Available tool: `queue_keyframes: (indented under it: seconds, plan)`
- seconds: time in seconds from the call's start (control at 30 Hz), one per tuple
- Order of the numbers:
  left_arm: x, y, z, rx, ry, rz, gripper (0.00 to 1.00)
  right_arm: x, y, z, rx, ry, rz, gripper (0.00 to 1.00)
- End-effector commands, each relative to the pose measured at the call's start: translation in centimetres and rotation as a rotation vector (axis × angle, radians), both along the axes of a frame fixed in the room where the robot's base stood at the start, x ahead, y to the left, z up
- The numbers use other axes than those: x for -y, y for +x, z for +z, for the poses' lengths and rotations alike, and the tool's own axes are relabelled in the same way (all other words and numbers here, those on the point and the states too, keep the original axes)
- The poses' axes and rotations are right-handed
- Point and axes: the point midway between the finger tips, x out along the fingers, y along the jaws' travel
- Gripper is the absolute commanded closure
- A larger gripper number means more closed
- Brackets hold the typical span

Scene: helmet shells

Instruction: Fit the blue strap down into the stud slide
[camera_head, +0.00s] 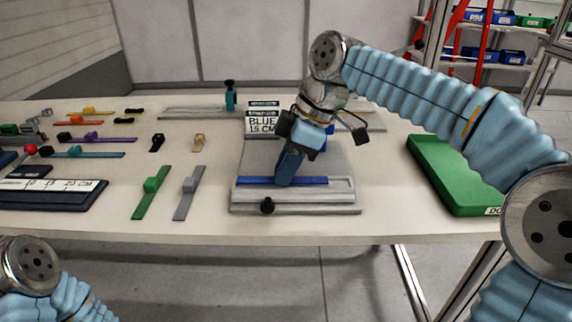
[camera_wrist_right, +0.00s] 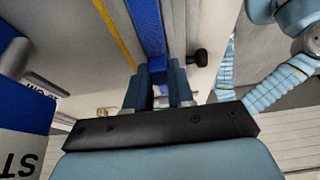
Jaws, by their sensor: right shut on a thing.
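The blue strap (camera_head: 312,181) lies lengthwise along the long groove of the grey stud slide (camera_head: 345,206) at the front middle of the table. My right gripper (camera_head: 287,180) points down over it and is shut on its blue block; the fingers hide that part of the strap. In the right wrist view the strap (camera_wrist_right: 148,28) runs away from between the two fingertips (camera_wrist_right: 158,68). I cannot tell whether the strap is fully seated in the groove. My left gripper is out of view; only part of my left arm shows at the lower left.
A card reading "BLUE 15 CM" (camera_head: 262,122) stands behind the slide. A black knob (camera_head: 267,205) sits on the slide's front. A green tray (camera_head: 460,180) is at the right. A green strap (camera_head: 152,192), a grey strap (camera_head: 187,194) and several other straps lie at the left.

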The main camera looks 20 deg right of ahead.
Motion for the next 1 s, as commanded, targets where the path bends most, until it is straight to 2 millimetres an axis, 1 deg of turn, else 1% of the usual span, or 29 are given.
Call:
queue_keyframes:
  seconds: [0.27,0.47,0.77,0.97,1.0]
  plan:
    - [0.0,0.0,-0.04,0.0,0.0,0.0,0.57,0.0,-0.01,-0.05,0.0,0.0,0.0,1.0]
    - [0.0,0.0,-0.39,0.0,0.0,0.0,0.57,0.01,0.0,-0.48,0.0,0.0,0.0,1.0]
    - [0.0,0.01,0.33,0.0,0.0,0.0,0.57,0.01,0.0,0.12,0.0,0.0,0.0,1.0]
    - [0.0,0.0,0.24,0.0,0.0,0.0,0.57,0.01,0.0,0.02,0.0,0.0,0.0,1.0]
    - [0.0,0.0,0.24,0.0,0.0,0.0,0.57,0.01,0.0,0.02,0.0,0.0,0.0,0.71]
